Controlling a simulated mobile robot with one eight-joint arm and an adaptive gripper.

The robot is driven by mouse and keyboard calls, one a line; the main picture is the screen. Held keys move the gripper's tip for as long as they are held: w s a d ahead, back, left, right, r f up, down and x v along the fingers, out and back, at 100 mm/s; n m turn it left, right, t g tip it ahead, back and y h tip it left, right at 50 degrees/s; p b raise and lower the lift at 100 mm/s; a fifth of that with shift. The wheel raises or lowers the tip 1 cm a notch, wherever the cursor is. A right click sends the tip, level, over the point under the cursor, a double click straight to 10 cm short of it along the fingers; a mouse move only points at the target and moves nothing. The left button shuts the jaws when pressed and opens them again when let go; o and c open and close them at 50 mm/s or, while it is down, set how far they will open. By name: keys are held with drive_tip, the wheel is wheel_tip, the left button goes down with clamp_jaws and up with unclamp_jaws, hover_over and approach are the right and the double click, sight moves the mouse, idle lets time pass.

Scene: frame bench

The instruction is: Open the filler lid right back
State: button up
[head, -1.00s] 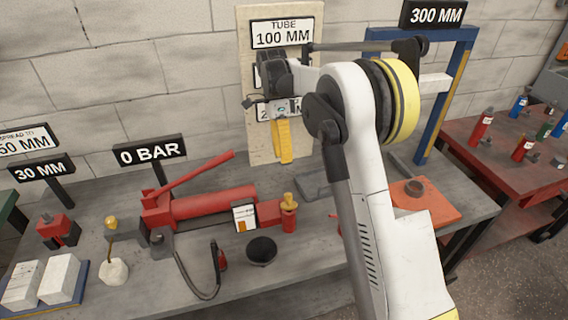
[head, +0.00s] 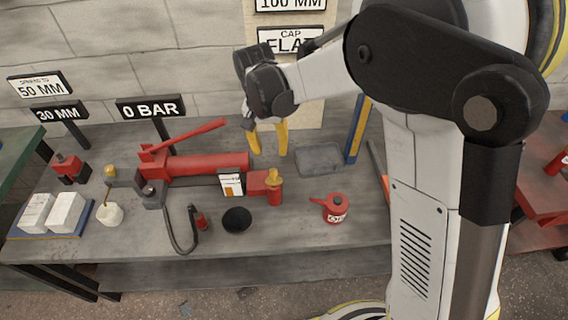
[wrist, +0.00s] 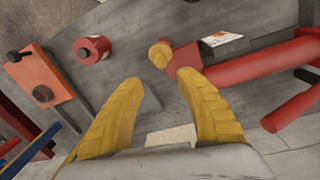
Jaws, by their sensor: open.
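The red hand pump (head: 210,165) lies on the bench below the 0 BAR sign. At its right end stands a short red filler post (head: 274,197) with a yellow-brass lid (head: 272,178) on top, seemingly closed. The lid also shows in the wrist view (wrist: 160,54), just beyond my fingertips. My gripper (head: 270,153) has two yellow fingers, spread apart and empty. It points down behind and above the lid in the head view. I see no contact with the lid. In the wrist view the lid lies ahead of the gap between the fingers (wrist: 161,80).
A red oil can (head: 335,208) stands right of the post. A black bowl (head: 237,220) sits in front of the pump. A grey tray (head: 320,158) lies behind right. A white card (head: 231,184) stands against the pump beside the post. The wall is close behind.

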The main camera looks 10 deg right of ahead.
sight(273, 169)
drive_tip(key=f+b, duration=0.1)
drive_tip(key=f, duration=0.3)
drive_tip(key=f+b, duration=0.2)
drive_tip(key=f, duration=0.3)
drive_tip(key=shift+s+d+f, duration=0.1)
drive_tip(key=shift+d, duration=0.1)
clamp_jaws()
